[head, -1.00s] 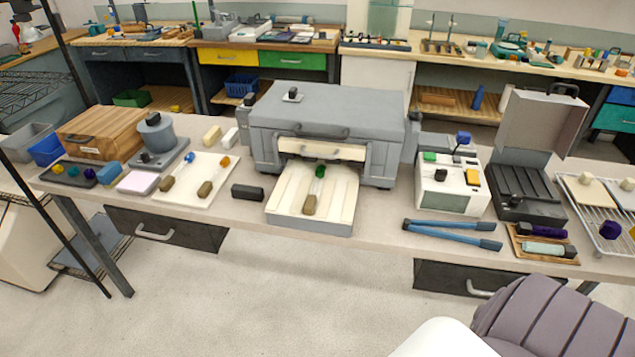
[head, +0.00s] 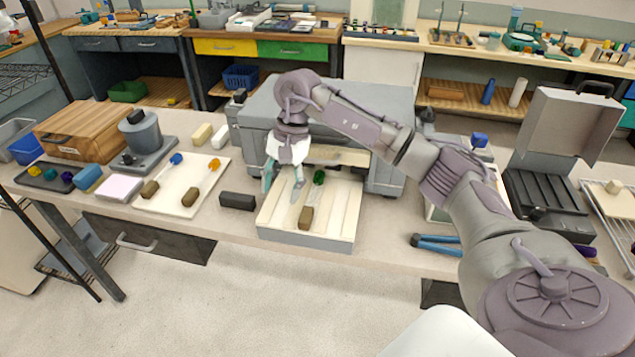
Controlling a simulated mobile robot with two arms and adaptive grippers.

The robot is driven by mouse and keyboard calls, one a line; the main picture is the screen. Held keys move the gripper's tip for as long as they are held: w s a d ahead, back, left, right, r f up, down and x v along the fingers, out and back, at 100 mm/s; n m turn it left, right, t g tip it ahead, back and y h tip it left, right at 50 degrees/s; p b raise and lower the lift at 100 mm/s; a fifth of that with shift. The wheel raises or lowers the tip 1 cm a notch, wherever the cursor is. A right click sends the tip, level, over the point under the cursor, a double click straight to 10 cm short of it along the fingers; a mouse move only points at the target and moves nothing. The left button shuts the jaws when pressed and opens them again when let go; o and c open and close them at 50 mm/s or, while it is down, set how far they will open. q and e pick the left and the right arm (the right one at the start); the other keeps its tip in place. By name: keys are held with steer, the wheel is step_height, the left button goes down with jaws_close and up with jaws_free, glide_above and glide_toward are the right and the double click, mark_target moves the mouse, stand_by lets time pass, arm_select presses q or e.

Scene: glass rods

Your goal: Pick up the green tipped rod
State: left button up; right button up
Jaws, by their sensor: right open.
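The green tipped rod (head: 318,179) lies on the cream grooved tray (head: 338,217) in front of the grey box-like machine. Its green tip points toward the machine and its brown block end (head: 306,217) points toward the table's front edge. My right gripper (head: 283,184) is open and empty, pointing down over the left part of the tray, just left of the rod. Its fingers look apart from the rod; their exact height above the tray is hard to tell. My left gripper is not in view.
The grey machine (head: 255,110) stands right behind the tray. A white board (head: 180,205) with a blue tipped rod (head: 176,159) and an orange tipped rod (head: 214,165) lies to the left. A black block (head: 237,201) sits between board and tray. Blue-handled tool (head: 435,241) lies right.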

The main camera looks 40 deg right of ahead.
steer(key=d+r+n+h, duration=0.1)
steer(key=d+r+h, duration=0.2)
steer(key=d, duration=0.3)
steer(key=p, duration=0.2)
glide_above(307, 211)
steer(key=shift+n, duration=0.3)
steer(key=f, duration=0.7)
steer(key=shift+w+d+f, duration=0.1)
steer(key=shift+d+f, duration=0.1)
steer(key=shift+f, duration=0.05)
steer(key=shift+a+f+p, duration=0.1)
steer(key=shift+f+p, duration=0.35)
steer(key=shift+f, duration=0.1)
steer(key=f, duration=0.1)
steer(key=f+p, duration=0.1)
steer(key=f, duration=0.1)
steer(key=shift+s+a+f, duration=0.15)
steer(key=shift+s+f, duration=0.05)
steer(key=shift+f, duration=0.1)
steer(key=shift+f+p, duration=0.3)
steer(key=shift+f, duration=0.1)
jaws_close()
